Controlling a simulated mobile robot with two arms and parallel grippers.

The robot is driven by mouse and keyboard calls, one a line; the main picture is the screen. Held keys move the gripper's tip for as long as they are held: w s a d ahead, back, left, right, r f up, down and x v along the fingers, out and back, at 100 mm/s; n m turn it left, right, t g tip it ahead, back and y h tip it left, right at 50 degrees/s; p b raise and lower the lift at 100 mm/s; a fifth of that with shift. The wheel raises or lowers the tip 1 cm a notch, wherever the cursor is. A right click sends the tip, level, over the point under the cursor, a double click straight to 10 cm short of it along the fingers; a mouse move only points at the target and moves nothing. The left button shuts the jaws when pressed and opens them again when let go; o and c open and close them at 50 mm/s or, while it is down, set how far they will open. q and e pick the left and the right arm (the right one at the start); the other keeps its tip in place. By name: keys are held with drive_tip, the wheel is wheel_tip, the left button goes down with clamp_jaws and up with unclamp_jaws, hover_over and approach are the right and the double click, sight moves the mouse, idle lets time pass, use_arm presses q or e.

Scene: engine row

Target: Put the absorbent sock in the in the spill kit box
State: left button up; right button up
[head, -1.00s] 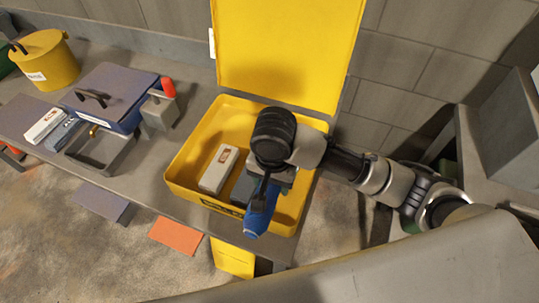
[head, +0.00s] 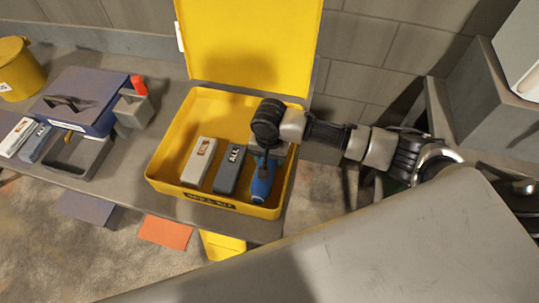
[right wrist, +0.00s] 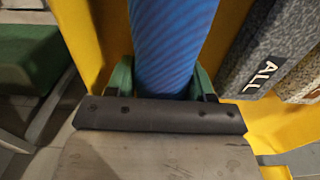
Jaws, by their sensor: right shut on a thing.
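The blue absorbent sock (head: 262,183) is inside the open yellow spill kit box (head: 168,160), at its right side. My right gripper (head: 264,160) is above it and shut on it. In the right wrist view the ribbed blue sock (right wrist: 172,45) stretches away from between the green fingers (right wrist: 160,80). The yellow box wall (right wrist: 88,35) lies beside it. The sock's upper end is hidden by my gripper in the head view. I cannot tell whether the sock touches the box floor. My left gripper is not in view.
In the box, left of the sock, lie a dark grey block marked ALL (head: 229,172) and a light block (head: 199,161). The yellow lid (head: 248,40) stands up behind. A blue case (head: 80,101) and a yellow bucket (head: 20,70) are on the bench at left.

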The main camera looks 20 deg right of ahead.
drive_tip(key=o, duration=1)
drive_tip(key=shift+f, duration=0.1)
wheel_tip(320, 180, up, 12)
drive_tip(key=shift+r+b, duration=0.2)
drive_tip(key=shift+b, duration=0.3)
